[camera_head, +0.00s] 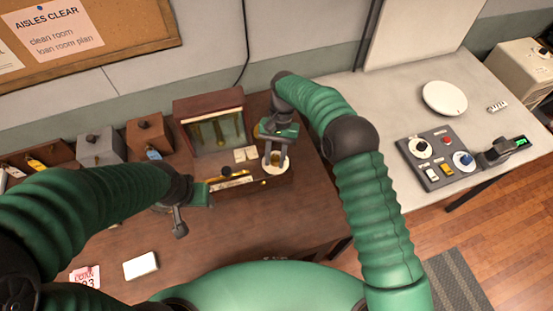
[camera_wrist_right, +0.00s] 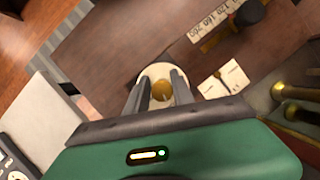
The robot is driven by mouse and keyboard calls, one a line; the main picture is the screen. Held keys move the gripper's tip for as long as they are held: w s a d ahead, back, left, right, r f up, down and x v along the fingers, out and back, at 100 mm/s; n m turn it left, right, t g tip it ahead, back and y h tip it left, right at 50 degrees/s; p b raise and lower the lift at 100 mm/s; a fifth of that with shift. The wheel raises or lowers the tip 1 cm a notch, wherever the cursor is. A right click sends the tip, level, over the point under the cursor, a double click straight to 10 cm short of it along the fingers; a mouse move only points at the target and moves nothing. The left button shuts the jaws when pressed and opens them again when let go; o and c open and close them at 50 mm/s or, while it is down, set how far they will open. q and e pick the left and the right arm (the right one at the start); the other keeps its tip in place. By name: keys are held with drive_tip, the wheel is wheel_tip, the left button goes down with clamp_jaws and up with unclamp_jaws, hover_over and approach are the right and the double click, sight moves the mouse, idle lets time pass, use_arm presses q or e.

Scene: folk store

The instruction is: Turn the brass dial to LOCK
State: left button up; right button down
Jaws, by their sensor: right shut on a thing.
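The brass dial (camera_wrist_right: 161,89) is a small round knob on a pale round plate (camera_wrist_right: 148,73), seen in the right wrist view. In the head view that pale plate (camera_head: 276,169) is at the right of the wooden cabinet, mostly under my right gripper (camera_head: 275,156). My right gripper (camera_wrist_right: 161,88) points down with its two fingers on either side of the dial, shut on it. The markings around the dial are too small or covered to read. My left gripper (camera_head: 180,222) hangs left of the cabinet, apart from the dial; its finger gap is unclear.
A glass-fronted wooden case (camera_head: 213,120) stands behind the dial. A black knob and lettered strip (camera_head: 232,181) sit left of it, with small cards (camera_head: 245,154) nearby. Tagged boxes (camera_head: 150,135) line the back left. A control panel (camera_head: 438,157) lies on the right table.

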use_arm(q)
drive_tip(key=shift+f, duration=0.25)
use_arm(e)
drive_tip(key=shift+a+n+h, duration=0.3)
drive_tip(key=shift+n, duration=0.5)
use_arm(q)
drive_tip(key=shift+f, duration=0.1)
use_arm(e)
drive_tip(key=shift+n, duration=0.4)
drive_tip(key=c, duration=1.3)
unclamp_jaws()
drive_tip(key=shift+a, duration=0.1)
drive_tip(key=shift+o, duration=1.1)
use_arm(q)
drive_tip(key=shift+w+a+f, duration=0.1)
drive_tip(key=shift+a, duration=0.35)
use_arm(e)
drive_tip(key=shift+a, duration=0.15)
drive_tip(key=v, duration=0.2)
drive_tip(key=b+v, duration=0.1)
drive_tip(key=v, duration=0.2)
drive_tip(key=shift+w+r, duration=0.3)
drive_tip(key=shift+w, duration=0.1)
use_arm(q)
drive_tip(key=shift+d+f, duration=0.1)
drive_tip(key=shift+f, duration=0.25)
use_arm(e)
drive_tip(key=shift+w+a+r, duration=0.2)
drive_tip(key=shift+w+r, duration=0.05)
drive_tip(key=shift+r, duration=0.5)
